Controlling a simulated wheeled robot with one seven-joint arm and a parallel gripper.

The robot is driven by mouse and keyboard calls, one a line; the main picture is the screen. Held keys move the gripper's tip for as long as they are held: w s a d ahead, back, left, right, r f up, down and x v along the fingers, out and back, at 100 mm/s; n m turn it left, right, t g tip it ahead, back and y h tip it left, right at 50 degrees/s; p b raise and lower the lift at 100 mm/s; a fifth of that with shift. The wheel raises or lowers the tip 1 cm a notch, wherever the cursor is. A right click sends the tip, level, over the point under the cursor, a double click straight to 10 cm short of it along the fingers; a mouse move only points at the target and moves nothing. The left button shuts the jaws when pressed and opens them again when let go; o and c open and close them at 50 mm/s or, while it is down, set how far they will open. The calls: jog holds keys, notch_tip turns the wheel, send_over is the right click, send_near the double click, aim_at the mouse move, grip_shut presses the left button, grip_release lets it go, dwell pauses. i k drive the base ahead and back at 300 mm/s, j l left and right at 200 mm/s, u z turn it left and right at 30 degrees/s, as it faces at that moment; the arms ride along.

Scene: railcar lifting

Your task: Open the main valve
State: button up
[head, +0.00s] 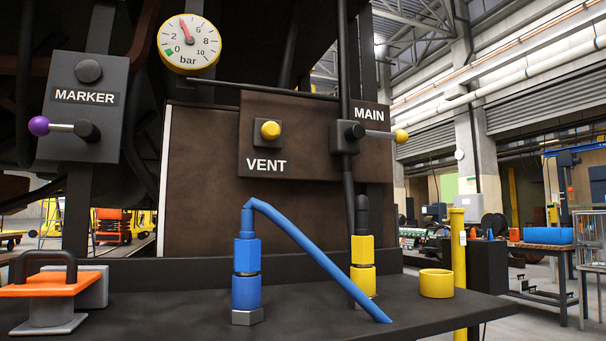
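The main valve (345,136) sits at the right of a dark brown panel, under the label MAIN. Its lever (380,134) points right, nearly level, and ends in a yellow knob (401,136). A dark vertical pipe passes above and below the valve. A pressure gauge (188,43) marked bar hangs at the upper left, its red needle pointing up and slightly left, near 4. A yellow VENT button (270,130) is left of the valve on the same panel. My gripper is not in view.
A MARKER valve (87,131) with a purple knob is at left. On the dark shelf (300,312) stand a blue coupling (246,272) with a slanting blue hose, a yellow coupling (363,262), a yellow ring (436,283) and an orange-topped handle block (55,285). Space before the lever looks clear.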

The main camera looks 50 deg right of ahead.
aim_at(356, 131)
jog(key=z, duration=2.15)
